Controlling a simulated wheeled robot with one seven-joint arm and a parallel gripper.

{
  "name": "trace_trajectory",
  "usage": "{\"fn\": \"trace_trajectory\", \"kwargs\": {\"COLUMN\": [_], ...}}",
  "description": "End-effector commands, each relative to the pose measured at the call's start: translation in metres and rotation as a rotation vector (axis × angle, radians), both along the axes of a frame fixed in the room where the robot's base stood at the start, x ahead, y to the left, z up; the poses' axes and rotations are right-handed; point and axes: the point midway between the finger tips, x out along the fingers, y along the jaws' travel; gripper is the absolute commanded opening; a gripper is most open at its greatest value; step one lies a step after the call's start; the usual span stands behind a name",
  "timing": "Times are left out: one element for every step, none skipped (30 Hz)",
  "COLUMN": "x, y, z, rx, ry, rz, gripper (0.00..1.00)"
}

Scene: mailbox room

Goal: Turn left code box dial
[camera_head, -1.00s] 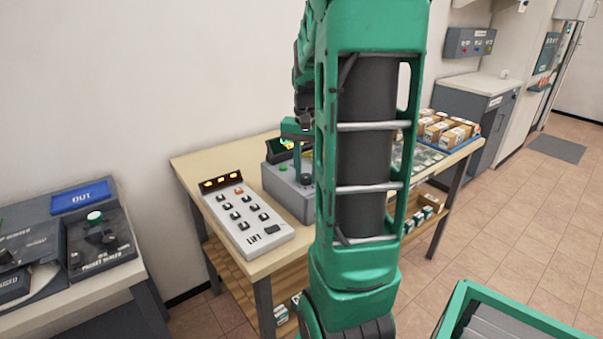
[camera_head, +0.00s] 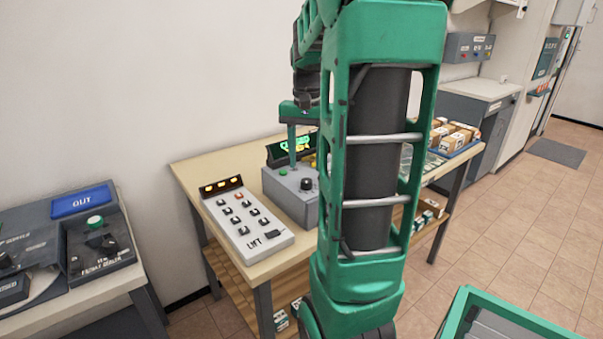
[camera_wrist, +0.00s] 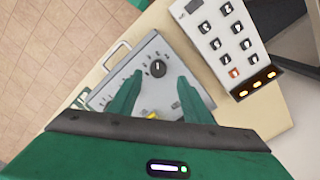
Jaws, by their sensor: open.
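In the wrist view the dial (camera_wrist: 157,69) lies between the lines of my two green fingers. My gripper (camera_wrist: 160,78) is open and empty. In the head view my gripper (camera_head: 292,160) hangs above the box, up and left of the dial, apart from it. My arm hides the box's right part.
A white keypad panel (camera_head: 246,222) with several black buttons sits left of the box, close to it. Brown parcels (camera_head: 452,135) lie in a blue tray at the table's right end. A grey sealer machine (camera_head: 95,240) stands on another table at left.

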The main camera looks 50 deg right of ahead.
Motion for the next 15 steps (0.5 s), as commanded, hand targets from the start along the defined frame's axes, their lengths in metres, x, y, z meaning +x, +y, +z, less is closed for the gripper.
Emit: {"fn": "trace_trajectory", "kwargs": {"x": [0.001, 0.001, 0.002, 0.001, 0.002, 0.002, 0.002, 0.002, 0.002, 0.002, 0.002, 0.002, 0.002, 0.002, 0.002], "y": [0.000, 0.000, 0.000, 0.000, 0.000, 0.000, 0.000, 0.000, 0.000, 0.001, 0.001, 0.001, 0.001, 0.001, 0.001], "z": [0.010, 0.016, 0.022, 0.027, 0.031, 0.036, 0.039, 0.042, 0.045, 0.047, 0.048, 0.050, 0.050, 0.051, 0.051], "rx": [-0.003, -0.002, -0.003, -0.002, -0.002, -0.001, -0.001, -0.001, -0.001, -0.001, 0.000, 0.000, 0.000, 0.000, 0.000], "ry": [-0.004, -0.002, -0.004, -0.002, -0.003, -0.002, -0.002, -0.002, 0.000, 0.000, 0.000, 0.000, 0.000, 0.000, 0.000], "rz": [0.001, 0.002, 0.002, 0.002, 0.002, 0.003, 0.003, 0.003, 0.003, 0.003, 0.003, 0.002, 0.002, 0.002, 0.002], "gripper": [0.45, 0.45, 0.45, 0.45, 0.45, 0.45, 0.45, 0.45, 0.45, 0.45, 0.45, 0.45, 0.45, 0.45, 0.45]}}
